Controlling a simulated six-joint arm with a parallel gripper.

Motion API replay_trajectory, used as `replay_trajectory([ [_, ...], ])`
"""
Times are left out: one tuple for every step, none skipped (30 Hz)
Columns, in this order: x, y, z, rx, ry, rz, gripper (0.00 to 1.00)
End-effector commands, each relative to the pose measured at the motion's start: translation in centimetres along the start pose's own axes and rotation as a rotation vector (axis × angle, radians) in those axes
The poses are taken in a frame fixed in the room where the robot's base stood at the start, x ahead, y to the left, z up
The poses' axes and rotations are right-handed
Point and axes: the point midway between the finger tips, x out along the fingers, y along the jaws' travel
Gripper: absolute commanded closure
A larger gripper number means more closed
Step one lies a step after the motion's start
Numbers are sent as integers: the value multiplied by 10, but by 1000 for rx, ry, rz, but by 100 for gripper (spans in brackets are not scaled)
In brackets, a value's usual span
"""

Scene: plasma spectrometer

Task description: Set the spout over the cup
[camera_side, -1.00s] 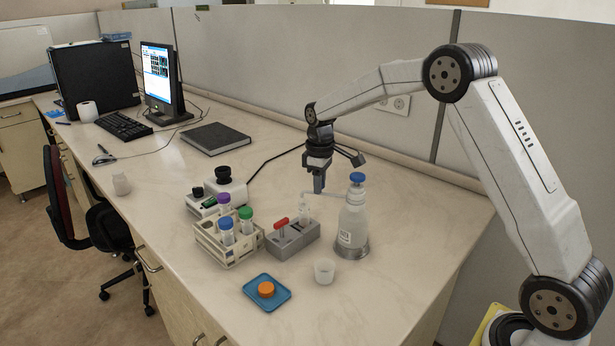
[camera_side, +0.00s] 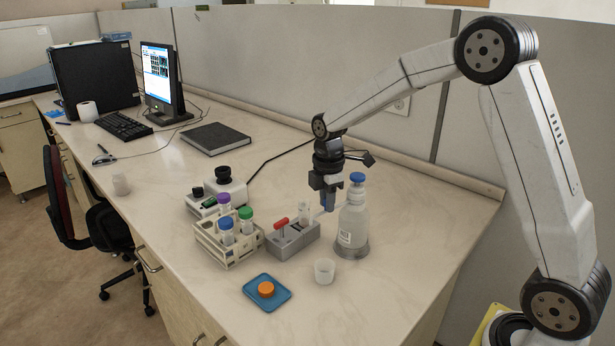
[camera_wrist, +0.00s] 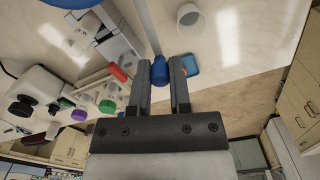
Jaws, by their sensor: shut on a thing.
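A white bottle (camera_side: 352,228) with a blue cap (camera_side: 357,178) stands upright on a round grey base. A thin pale spout runs left from it, partly hidden by my gripper (camera_side: 328,205). In the wrist view the spout (camera_wrist: 148,28) ends in a blue tip (camera_wrist: 160,71) between the fingers of my gripper (camera_wrist: 163,76), which is shut on it. The small white cup (camera_side: 324,271) stands on the bench in front of the bottle. The cup (camera_wrist: 190,20) also shows at upper right in the wrist view, to the side of the spout's tip.
A grey block (camera_side: 293,241) with a red-handled piece and a clear vial stands left of the bottle. A tube rack (camera_side: 230,240) stands further left. A blue tray (camera_side: 258,283) holding an orange cap lies at the front. The bench between cup and block is clear.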

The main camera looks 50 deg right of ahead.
Motion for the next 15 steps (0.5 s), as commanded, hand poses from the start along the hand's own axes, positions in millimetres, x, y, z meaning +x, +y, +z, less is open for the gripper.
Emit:
replay_trajectory([
  [-2,-4,-1,-41,3,3,100],
  [-2,-6,0,-67,3,4,100],
  [-2,-9,1,-100,3,3,100],
  [-2,-11,1,-125,3,4,100],
  [-2,-13,2,-148,3,4,100],
  [-2,-16,3,-176,3,4,100],
  [-2,-17,3,-196,3,4,100],
  [-2,-19,4,-216,3,4,100],
  [-2,-21,5,-239,3,4,100],
  [-2,-22,5,-254,3,3,100],
  [-1,-24,6,-270,3,2,100],
  [-1,-25,6,-286,3,3,100],
  [-2,-26,7,-298,3,3,100],
  [-2,-26,7,-308,3,3,100],
  [-2,-27,8,-320,3,4,100],
])
